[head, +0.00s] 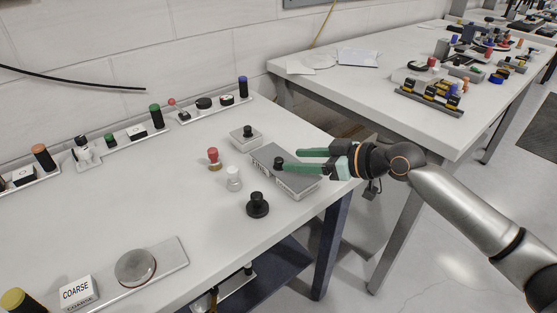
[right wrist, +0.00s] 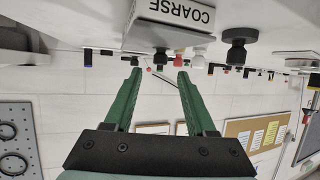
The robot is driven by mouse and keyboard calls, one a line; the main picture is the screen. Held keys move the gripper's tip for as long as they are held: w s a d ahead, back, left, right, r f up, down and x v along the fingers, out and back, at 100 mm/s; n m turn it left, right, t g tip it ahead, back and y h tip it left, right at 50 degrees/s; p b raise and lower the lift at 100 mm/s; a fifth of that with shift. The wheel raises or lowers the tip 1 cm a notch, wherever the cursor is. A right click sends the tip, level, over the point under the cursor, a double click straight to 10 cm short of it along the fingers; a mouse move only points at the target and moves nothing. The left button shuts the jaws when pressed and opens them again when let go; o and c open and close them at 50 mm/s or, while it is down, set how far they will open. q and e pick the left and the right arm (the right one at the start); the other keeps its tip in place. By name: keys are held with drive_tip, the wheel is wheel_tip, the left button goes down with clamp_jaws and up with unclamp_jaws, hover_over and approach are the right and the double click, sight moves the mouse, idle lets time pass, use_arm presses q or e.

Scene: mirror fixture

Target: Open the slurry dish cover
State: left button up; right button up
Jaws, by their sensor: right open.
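A flat grey covered dish (head: 300,185) with a label on its near-left side lies near the table's right end; I take it for the slurry dish. A black knob (head: 280,161) shows on its top. My right gripper (head: 291,160) reaches in from the right above it, with its green fingers spread. One fingertip appears beside the knob; contact cannot be told. The right wrist view shows the open fingers (right wrist: 158,85) with nothing between them up close, and a white box marked COARSE (right wrist: 175,15) above. My left gripper is out of view.
A small box with a black knob (head: 247,133), a red-topped piece (head: 213,157), a white piece (head: 234,179) and a black knob piece (head: 257,206) stand close by. The table's middle is clear.

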sight(280, 159)
drive_tip(key=x, duration=0.6)
drive_tip(key=shift+a+b, duration=0.1)
drive_tip(key=shift+b, duration=0.2)
drive_tip(key=shift+c, duration=0.2)
drive_tip(key=shift+f, duration=0.1)
clamp_jaws()
idle(0.8)
